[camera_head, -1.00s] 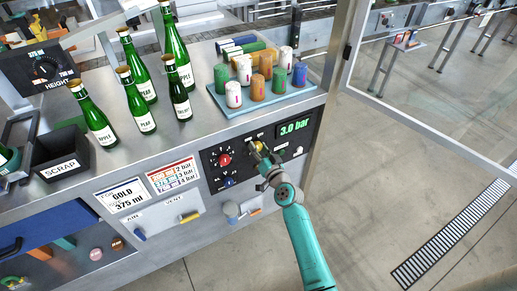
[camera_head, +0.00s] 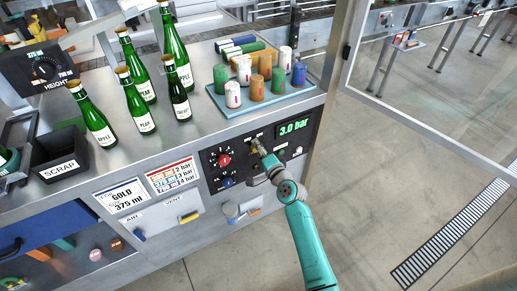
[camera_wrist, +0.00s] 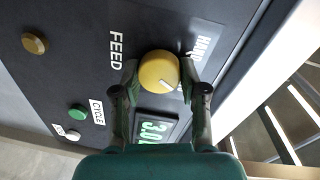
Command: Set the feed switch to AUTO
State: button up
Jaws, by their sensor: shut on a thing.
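The feed switch is a round yellow knob (camera_wrist: 158,70) on a dark panel, beside the word FEED, in the wrist view. In the head view my gripper (camera_head: 258,148) is at the panel and largely hides the knob.
A pressure display (camera_head: 294,126) reads 3.0 bar beside the gripper. A red knob (camera_head: 224,160) is to its left. A green button (camera_wrist: 77,111) sits by the CYCLE label. Above, a blue tray (camera_head: 226,112) holds coloured capsules, and green bottles (camera_head: 138,110) stand left.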

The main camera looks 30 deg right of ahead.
jog(key=shift+f+m, duration=0.1)
jog(key=shift+m, duration=0.3)
jog(key=o, duration=1.1)
jog(key=s, duration=0.8)
jog(key=s+r, duration=0.1)
jog(key=s, duration=0.3)
jog(key=shift+a, duration=0.1)
